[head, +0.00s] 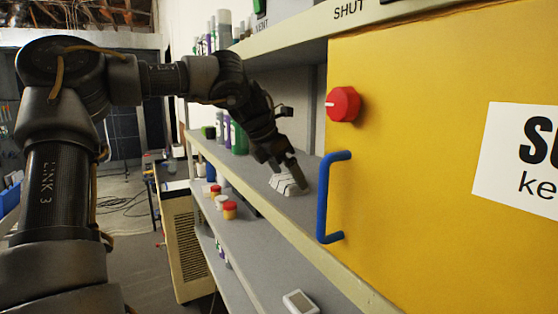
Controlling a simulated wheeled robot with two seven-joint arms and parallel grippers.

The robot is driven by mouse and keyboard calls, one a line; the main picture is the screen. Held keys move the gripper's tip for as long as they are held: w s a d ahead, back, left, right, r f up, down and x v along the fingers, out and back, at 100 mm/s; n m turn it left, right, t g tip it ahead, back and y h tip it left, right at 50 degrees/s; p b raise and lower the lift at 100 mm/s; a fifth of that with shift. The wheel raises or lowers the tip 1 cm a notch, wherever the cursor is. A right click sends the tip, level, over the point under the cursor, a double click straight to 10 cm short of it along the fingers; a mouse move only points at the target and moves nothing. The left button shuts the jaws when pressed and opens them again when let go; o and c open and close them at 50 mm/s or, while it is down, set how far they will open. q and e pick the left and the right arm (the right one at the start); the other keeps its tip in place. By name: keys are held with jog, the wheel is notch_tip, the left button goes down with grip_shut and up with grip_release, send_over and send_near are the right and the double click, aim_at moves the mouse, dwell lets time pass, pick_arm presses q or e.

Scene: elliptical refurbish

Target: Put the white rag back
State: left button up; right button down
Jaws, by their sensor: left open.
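The white rag (281,184) lies on the upper grey shelf, left of the yellow cabinet. It looks like a small folded white bundle with dark lines across it. My left gripper (293,180) is at the rag, its fingers pointing down over it and covering part of it. The jaws are open. I cannot tell whether the fingers touch the rag. My right gripper is not in view.
The yellow cabinet (430,200) with a blue handle (324,200) and red knob (343,104) stands close on the right. Bottles (238,138) stand behind on the shelf. Small jars (229,210) and a white device (300,302) sit on the lower shelf (262,255).

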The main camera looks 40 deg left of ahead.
pick_arm(q)
jog(key=b+v, duration=0.1)
jog(key=v, duration=1)
jog(key=shift+r+b, duration=0.25)
jog(key=shift+b, duration=0.05)
jog(key=shift+s, duration=0.15)
